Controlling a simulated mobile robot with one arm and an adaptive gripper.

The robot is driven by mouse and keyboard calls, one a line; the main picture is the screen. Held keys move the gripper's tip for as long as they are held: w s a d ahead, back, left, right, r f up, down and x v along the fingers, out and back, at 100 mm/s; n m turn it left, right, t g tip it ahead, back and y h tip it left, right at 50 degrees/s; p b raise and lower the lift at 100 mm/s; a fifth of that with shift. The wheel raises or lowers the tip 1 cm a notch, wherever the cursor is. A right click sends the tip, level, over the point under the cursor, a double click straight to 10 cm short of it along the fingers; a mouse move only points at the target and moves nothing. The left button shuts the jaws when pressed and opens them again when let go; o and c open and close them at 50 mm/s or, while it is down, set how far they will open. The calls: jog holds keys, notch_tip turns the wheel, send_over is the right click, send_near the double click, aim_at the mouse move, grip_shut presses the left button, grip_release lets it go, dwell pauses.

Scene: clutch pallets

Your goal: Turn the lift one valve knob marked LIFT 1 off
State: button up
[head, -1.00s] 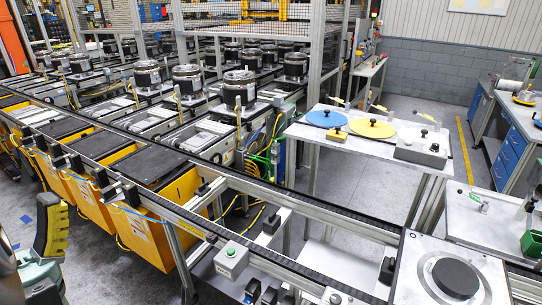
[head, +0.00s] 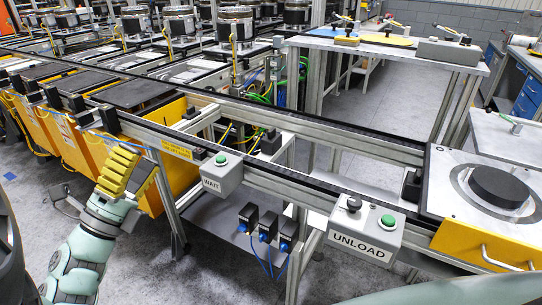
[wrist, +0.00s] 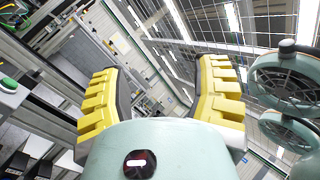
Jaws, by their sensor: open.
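No marking LIFT 1 can be read in either view. Three small black units (head: 268,226) with blue fittings and hoses sit low under the conveyor rail in the head view; I cannot tell whether one is the lift one valve knob. My gripper (head: 128,170) is at the left of the head view, left of these units and apart from them. In the wrist view my gripper (wrist: 160,92) has its two yellow fingers wide apart with nothing between them.
A WAIT box (head: 221,173) and an UNLOAD box (head: 364,228) hang on the front rail (head: 290,189). A round black disc (head: 498,186) is on the plate at right. Grey floor is clear below.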

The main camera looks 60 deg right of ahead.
jog(key=d+f+m+g+y+b, duration=0.1)
jog(key=d+f+m+y+b, duration=0.15)
jog(key=f+b, duration=0.9)
jog(key=d+f+m+y+b, duration=0.2)
jog(key=d+f+m+b, duration=0.2)
jog(key=f+b, duration=0.75)
jog(key=m+y+b, duration=0.3)
jog(key=m+b, duration=0.4)
jog(key=b, duration=0.9)
send_near(240, 230)
jog(key=d+b, duration=0.1)
jog(key=d, duration=0.9)
jog(key=shift+f+t+b, duration=0.3)
jog(key=shift+t+b, duration=0.1)
jog(key=shift+a+n+h, duration=0.1)
jog(key=shift+n+h, duration=0.15)
grip_shut()
